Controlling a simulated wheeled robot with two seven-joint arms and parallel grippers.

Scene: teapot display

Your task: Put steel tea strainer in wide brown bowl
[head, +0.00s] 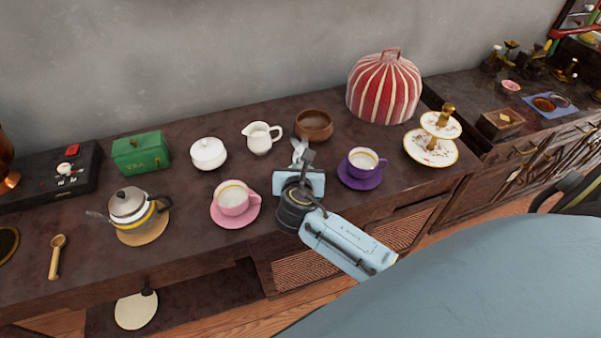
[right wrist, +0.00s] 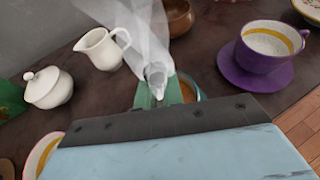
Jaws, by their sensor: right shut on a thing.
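The wide brown bowl (head: 313,127) stands towards the back of the counter, and part of it shows at the top of the right wrist view (right wrist: 180,14). My right gripper (head: 302,165) is over the counter, in front of the bowl. It is shut on a pale, silvery, partly see-through thing, which I take to be the steel tea strainer (head: 298,147). The gripper hides the strainer's held end. My left gripper is not in view.
A white creamer (head: 260,140) and a purple cup (head: 362,160) on its saucer flank the bowl and gripper. A pink cup (head: 231,200), white sugar pot (head: 208,155) and teapot (head: 128,205) stand left. A striped tea cosy (head: 384,90) and tiered stand (head: 441,145) stand right.

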